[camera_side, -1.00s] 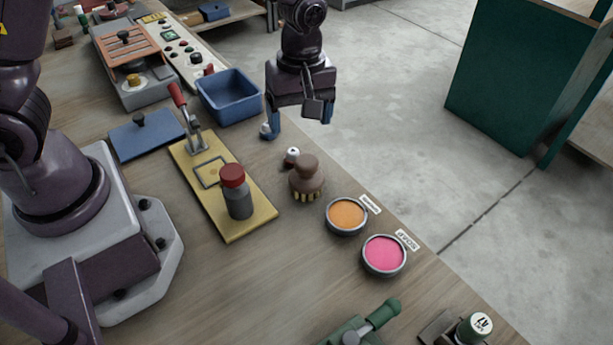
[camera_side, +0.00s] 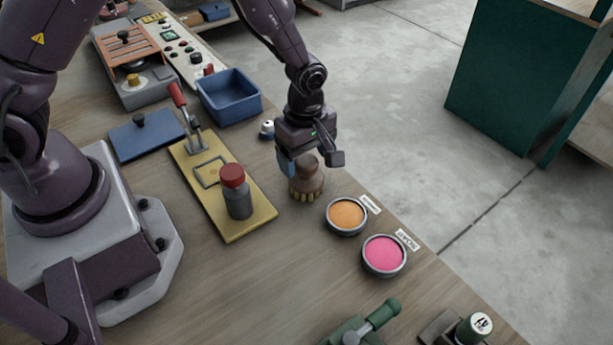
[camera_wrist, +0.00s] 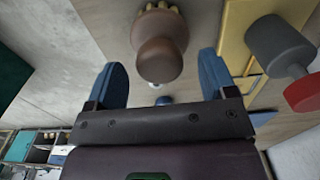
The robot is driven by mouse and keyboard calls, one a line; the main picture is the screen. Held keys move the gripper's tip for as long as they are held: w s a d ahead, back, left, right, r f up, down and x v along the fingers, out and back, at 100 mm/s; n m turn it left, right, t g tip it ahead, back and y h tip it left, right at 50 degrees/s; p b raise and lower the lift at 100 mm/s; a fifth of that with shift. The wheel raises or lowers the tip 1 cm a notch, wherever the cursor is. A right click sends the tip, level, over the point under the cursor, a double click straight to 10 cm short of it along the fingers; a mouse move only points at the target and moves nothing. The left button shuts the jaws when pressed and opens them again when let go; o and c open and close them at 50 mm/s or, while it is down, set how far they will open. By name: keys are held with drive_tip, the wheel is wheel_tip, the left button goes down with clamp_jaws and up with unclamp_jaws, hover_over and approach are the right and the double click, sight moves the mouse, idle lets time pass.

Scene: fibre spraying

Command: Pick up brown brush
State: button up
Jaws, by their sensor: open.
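The brown brush (camera_side: 308,178) stands upright on the wooden bench, with a rounded brown knob on top and pale bristles below. My gripper (camera_side: 305,165) is open just above and behind it in the side view, with a blue finger beside the knob. In the wrist view the brush (camera_wrist: 160,45) shows ahead of and between the two blue fingers of my gripper (camera_wrist: 162,78). No contact with the fingers is clear.
A red-capped grey bottle (camera_side: 237,195) stands on a yellow board (camera_side: 225,225) left of the brush. Bowls of orange (camera_side: 347,215) and pink (camera_side: 385,255) powder sit to the right. A blue bin (camera_side: 230,97) stands behind. The bench edge is close on the right.

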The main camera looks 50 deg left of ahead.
drive_tip(key=shift+f, duration=1.55)
drive_tip(key=c, duration=1.1)
drive_tip(key=shift+r, duration=0.2)
wheel_tip(320, 180, up, 10)
drive_tip(key=shift+f, duration=0.1)
